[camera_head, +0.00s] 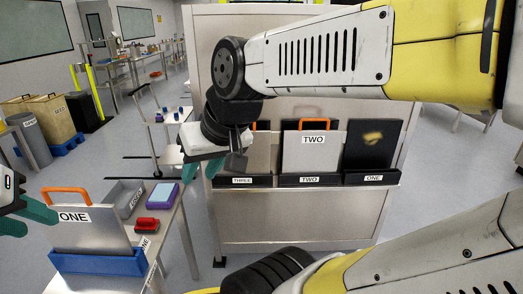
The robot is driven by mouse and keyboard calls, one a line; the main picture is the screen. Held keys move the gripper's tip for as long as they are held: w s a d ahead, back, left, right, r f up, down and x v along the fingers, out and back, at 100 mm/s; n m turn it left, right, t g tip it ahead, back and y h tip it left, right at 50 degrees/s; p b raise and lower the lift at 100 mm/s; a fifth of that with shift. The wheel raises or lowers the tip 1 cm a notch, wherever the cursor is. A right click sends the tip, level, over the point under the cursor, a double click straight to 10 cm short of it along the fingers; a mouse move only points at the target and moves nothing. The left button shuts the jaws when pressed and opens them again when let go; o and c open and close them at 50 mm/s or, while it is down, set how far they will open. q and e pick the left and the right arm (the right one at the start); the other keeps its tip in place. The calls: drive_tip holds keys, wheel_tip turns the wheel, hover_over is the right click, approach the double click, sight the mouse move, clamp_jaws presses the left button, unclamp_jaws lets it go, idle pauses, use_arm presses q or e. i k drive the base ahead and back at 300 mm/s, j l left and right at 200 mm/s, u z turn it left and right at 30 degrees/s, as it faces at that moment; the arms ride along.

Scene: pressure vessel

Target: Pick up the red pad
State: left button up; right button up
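A small red pad (147,227) with a darker top lies on the metal table at the lower left, right of the panel marked ONE. My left gripper (30,216) is at the left edge, its teal fingers apart beside that panel's orange handle, not around it. It is partly cut off by the frame. My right gripper (203,172) hangs above and right of the red pad, in front of the rack. Its teal fingertips point down and look apart, with nothing seen between them. Neither gripper touches the red pad.
The ONE panel (85,228) stands in a blue holder (98,263). A grey bin (126,197) and a purple-and-blue pad (162,195) sit behind the red pad. A rack (300,220) holds panels marked TWO and ONE. My arm links cross the right side.

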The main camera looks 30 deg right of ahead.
sight(143, 224)
drive_tip(key=z, duration=0.75)
drive_tip(key=k+z, duration=0.2)
drive_tip(key=z, duration=0.2)
drive_tip(key=k+z, duration=0.2)
drive_tip(key=z, duration=0.25)
drive_tip(key=i+j, duration=0.15)
drive_tip(key=i, duration=0.2)
drive_tip(key=u, duration=1.6)
drive_tip(key=i+l+z, duration=0.3)
drive_tip(key=i, duration=0.15)
